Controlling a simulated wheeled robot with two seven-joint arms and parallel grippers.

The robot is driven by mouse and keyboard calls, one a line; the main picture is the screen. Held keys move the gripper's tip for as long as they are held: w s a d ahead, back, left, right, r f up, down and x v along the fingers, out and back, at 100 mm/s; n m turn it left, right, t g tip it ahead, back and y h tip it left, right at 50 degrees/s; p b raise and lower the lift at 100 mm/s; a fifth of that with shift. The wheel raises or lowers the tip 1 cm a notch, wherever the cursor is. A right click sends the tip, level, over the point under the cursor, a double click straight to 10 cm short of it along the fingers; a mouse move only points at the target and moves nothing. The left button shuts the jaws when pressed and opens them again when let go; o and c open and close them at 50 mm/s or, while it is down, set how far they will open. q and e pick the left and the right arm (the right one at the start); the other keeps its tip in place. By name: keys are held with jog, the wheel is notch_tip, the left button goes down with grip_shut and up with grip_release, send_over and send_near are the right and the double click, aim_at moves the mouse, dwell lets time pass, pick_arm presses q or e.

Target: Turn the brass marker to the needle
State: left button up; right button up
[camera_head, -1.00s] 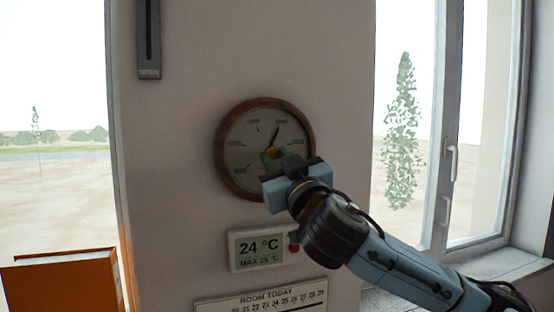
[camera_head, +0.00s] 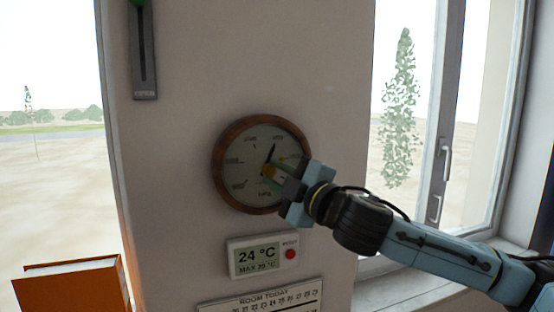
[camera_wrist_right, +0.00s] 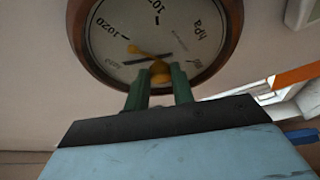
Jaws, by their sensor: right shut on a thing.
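A round barometer (camera_head: 222,180) with a wooden rim and pale dial hangs on the wall; it also fills the top of the right wrist view (camera_wrist_right: 228,30). Its black needle (camera_head: 273,152) points up and slightly right in the head view. In the wrist view, the brass marker (camera_wrist_right: 138,51) points up-left from the centre, at an angle apart from the dark needle (camera_wrist_right: 135,62). My right gripper (camera_head: 272,171) reaches in from the right, its green fingers shut on the brass knob (camera_wrist_right: 159,69) at the dial's centre. The fingers cover part of the dial. My left gripper is not in view.
Below the barometer are a thermometer display (camera_head: 257,257) with a red button (camera_head: 290,254) and a room chart (camera_head: 262,300). A grey slider plate (camera_head: 144,60) is at upper left. A window (camera_head: 442,120) is at right, an orange box-like object (camera_head: 70,285) at lower left.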

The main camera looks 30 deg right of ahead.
jog(key=n+p, duration=0.1)
jog(key=n+g, duration=0.1)
jog(key=n, duration=0.1)
jog(key=shift+r+y+p, duration=0.3)
jog(key=shift+p, duration=0.05)
jog(key=shift+n+g, duration=0.4)
jog(key=shift+n, duration=0.4)
jog(key=shift+r+n+g, duration=0.15)
jog(key=shift+n+g, duration=0.55)
jog(key=shift+n, duration=1)
jog(key=shift+h, duration=0.4)
jog(key=o, duration=1)
jog(key=shift+s, duration=0.1)
